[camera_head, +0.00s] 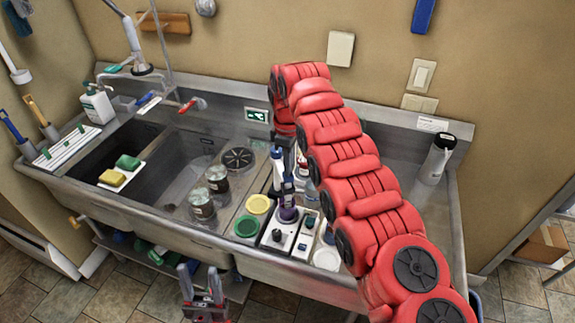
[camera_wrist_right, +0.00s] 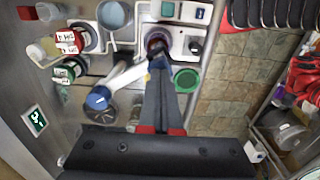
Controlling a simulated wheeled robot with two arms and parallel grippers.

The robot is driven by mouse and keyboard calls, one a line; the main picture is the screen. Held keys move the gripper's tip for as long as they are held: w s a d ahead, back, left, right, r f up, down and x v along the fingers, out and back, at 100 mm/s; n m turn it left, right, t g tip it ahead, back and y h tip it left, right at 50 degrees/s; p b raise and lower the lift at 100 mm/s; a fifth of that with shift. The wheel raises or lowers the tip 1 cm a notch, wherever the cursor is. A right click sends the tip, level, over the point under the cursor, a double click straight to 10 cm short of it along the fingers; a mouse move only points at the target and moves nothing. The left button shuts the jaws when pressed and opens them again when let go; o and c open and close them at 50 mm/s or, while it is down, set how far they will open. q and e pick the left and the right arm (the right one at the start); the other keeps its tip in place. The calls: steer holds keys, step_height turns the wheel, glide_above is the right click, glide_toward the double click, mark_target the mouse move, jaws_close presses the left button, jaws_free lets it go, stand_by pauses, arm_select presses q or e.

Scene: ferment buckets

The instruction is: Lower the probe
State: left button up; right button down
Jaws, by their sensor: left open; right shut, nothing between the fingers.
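A small white bench instrument (camera_head: 280,234) stands on the sink's middle ledge, with a purple-rimmed cup (camera_head: 288,214) on it. In the right wrist view, a white arm (camera_wrist_right: 125,77) with a blue knob (camera_wrist_right: 98,98) reaches toward this cup (camera_wrist_right: 155,36); it may carry the probe, but I cannot make out a probe tip. My right gripper (camera_wrist_right: 158,52) is shut and empty, its dark fingertips over or against the cup; contact is unclear. In the head view it points down above the instrument (camera_head: 287,185). My left gripper (camera_head: 203,285) is open and empty in front of the sink.
A green lid (camera_head: 247,226) and a yellow lid (camera_head: 258,204) lie left of the instrument. A grey bottle (camera_head: 435,160) stands at right. My red right arm arches over the right basin.

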steer(key=shift+f+b, duration=0.65)
steer(key=shift+f, duration=0.2)
steer(key=shift+r+p, duration=2.4)
steer(key=shift+r, duration=0.25)
